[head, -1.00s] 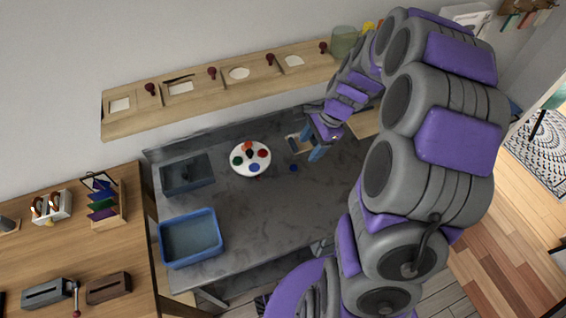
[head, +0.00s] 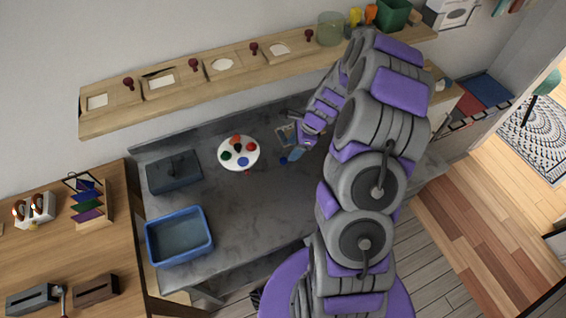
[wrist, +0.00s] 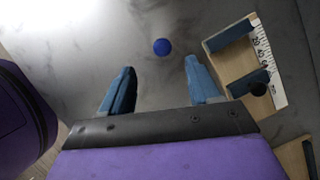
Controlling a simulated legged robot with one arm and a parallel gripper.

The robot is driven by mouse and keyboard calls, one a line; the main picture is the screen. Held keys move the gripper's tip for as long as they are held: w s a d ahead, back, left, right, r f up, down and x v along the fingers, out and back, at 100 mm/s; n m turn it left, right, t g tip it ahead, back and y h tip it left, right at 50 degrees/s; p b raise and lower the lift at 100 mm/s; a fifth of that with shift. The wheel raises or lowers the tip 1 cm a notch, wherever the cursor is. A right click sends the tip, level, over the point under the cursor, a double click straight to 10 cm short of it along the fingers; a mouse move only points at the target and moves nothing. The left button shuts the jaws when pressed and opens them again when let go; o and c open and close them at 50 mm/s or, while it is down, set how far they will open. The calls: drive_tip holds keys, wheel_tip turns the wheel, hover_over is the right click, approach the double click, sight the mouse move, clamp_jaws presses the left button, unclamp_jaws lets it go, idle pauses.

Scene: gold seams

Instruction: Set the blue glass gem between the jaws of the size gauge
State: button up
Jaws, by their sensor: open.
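The blue glass gem (wrist: 162,47) lies on the grey stone worktop, a small round blue disc. It also shows in the head view (head: 284,160). My gripper (wrist: 158,75) is open and empty, its two blue fingers apart, with the gem just beyond the fingertips and between their lines. In the head view my gripper (head: 291,154) is low over the worktop next to the gem. The size gauge (wrist: 235,62) lies right of my right finger, a wooden piece with dark blue jaws, a white scale and a black knob. Its jaws are apart with nothing seen between them.
A round white palette (head: 229,146) with several coloured gems lies left of my gripper. A dark sink-like tray (head: 174,175) and a blue basin (head: 149,244) stand farther left. A wooden shelf (head: 130,122) runs along the wall behind. The worktop between basin and arm is clear.

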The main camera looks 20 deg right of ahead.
sight(283, 159)
drive_tip(key=shift+w+f, duration=0.1)
drive_tip(key=shift+f, duration=0.75)
drive_tip(key=shift+w+a+f+b, duration=0.1)
drive_tip(key=shift+a+f+b, duration=0.2)
drive_tip(key=shift+a, duration=0.05)
drive_tip(key=b+x, duration=0.1)
drive_tip(key=x, duration=0.4)
drive_tip(key=shift+w+r+b, duration=0.1)
drive_tip(key=shift+w+b, duration=0.05)
drive_tip(key=shift+b, duration=0.25)
drive_tip(key=shift+d, duration=0.1)
clamp_jaws()
drive_tip(key=shift+r, duration=0.1)
drive_tip(key=shift+r+p, duration=0.3)
drive_tip(key=shift+r, duration=0.2)
wheel_tip(283, 159, up, 3)
drive_tip(key=shift+p, duration=0.6)
drive_tip(key=s+a+p, duration=0.1)
drive_tip(key=s, duration=0.4)
drive_tip(key=s+a, duration=0.2)
drive_tip(key=s, duration=0.3)
drive_tip(key=s+a+r+p, duration=0.1)
drive_tip(key=s, duration=0.4)
drive_tip(key=shift+s+a+p, duration=0.15)
drive_tip(key=shift+a+p, duration=0.2)
drive_tip(key=shift+a, duration=0.05)
